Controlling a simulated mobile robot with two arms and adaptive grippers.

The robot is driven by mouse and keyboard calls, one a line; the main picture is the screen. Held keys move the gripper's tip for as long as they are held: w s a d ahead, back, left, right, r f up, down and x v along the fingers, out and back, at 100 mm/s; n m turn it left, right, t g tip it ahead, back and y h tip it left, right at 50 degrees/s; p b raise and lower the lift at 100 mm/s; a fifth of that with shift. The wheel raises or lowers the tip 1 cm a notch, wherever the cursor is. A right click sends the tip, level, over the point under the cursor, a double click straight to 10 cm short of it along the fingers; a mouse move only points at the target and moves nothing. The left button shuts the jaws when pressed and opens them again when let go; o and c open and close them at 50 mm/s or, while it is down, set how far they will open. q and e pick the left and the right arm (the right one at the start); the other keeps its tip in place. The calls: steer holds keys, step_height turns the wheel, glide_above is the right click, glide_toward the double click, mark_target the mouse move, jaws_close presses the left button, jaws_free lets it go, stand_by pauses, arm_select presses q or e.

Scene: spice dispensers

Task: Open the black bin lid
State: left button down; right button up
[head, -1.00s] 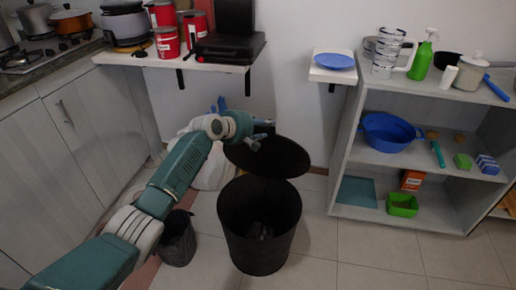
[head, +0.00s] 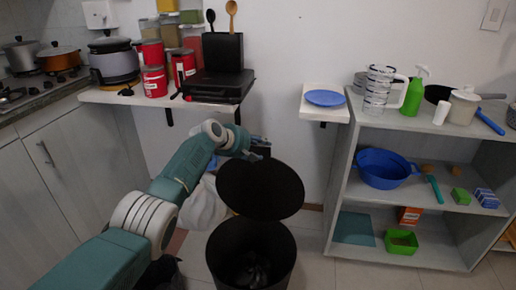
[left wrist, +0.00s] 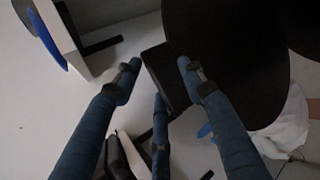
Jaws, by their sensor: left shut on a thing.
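The black bin (head: 250,262) stands on the floor at the lower middle of the head view, its mouth showing with dark contents inside. Its round black lid (head: 260,190) is lifted off the mouth and tilted up behind it. In the left wrist view the lid (left wrist: 225,60) is the large dark disc at upper right. My left gripper (head: 258,150) is at the lid's far upper edge. In the wrist view its blue fingers (left wrist: 160,74) are on either side of a dark block-like part by the lid, shut on it. The exact contact is hard to see. My right gripper is in neither view.
A wall shelf (head: 128,97) with red cans and a black box is behind my left arm. A small white shelf with a blue plate (head: 326,98) is right of the lid. A grey shelf unit (head: 420,140) stands at right. A white bag (head: 205,207) is behind the bin.

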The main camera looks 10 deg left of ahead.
arm_select(q)
steer(key=shift+s+f, duration=0.3)
steer(key=shift+f, duration=0.6)
steer(key=c, duration=1.7)
jaws_free()
steer(key=shift+o, duration=0.2)
steer(key=shift+v, duration=0.8)
steer(key=w+r+v, duration=0.1)
steer(key=v, duration=1)
steer(key=shift+d+r, duration=0.15)
steer(key=shift+r, duration=0.05)
